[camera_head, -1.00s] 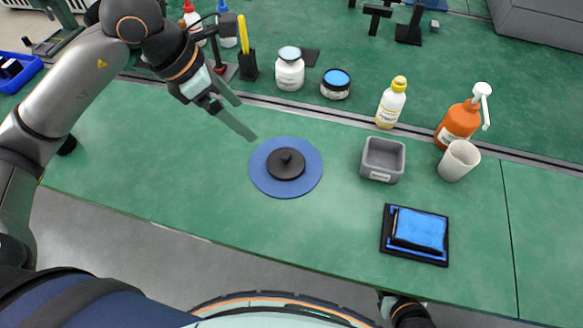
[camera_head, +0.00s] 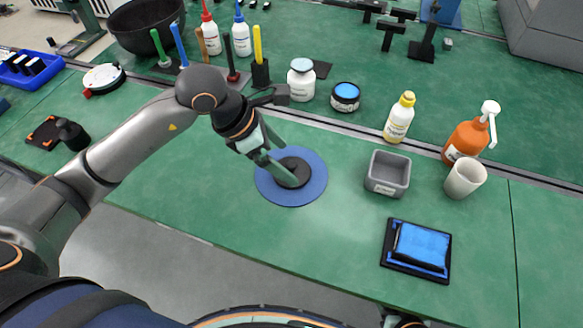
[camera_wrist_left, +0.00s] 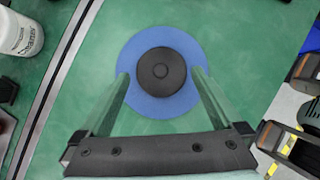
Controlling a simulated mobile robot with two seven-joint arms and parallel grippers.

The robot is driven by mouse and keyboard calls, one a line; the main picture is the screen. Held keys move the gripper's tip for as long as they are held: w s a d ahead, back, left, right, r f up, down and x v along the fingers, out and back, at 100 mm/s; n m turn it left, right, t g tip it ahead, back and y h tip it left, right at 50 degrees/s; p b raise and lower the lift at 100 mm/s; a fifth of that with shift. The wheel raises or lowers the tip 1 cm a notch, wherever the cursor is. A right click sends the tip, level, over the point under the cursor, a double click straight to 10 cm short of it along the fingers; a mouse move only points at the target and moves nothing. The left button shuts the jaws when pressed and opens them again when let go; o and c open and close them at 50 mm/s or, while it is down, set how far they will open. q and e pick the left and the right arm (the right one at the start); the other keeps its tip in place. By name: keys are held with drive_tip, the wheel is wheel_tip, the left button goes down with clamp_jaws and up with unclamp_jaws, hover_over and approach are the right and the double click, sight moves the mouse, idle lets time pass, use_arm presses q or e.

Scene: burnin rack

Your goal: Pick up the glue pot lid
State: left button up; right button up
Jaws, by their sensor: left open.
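The black round lid (camera_head: 291,173) with a central knob lies on a blue round mat (camera_head: 313,190) on the green bench. In the left wrist view the lid (camera_wrist_left: 161,75) sits in the middle of the blue mat (camera_wrist_left: 140,101), just beyond and between the two fingertips. My left gripper (camera_head: 277,172) is open and empty, and its fingers reach over the mat close to the lid. In the head view the fingers hide part of the lid. I cannot tell the exact height of the fingertips above it.
Behind the mat stand a white jar (camera_head: 301,84) and a black jar with a blue top (camera_head: 345,97). To the right are a grey bin (camera_head: 388,174), a yellow-capped bottle (camera_head: 399,119), an orange pump bottle (camera_head: 466,140), a white cup (camera_head: 464,179) and a blue pad (camera_head: 420,247). The bench front is clear.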

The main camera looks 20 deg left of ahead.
sight(291, 164)
use_arm(q)
drive_tip(key=x, duration=0.3)
drive_tip(key=shift+d+f, duration=0.1)
drive_tip(key=shift+d, duration=0.1)
drive_tip(key=c, duration=0.9)
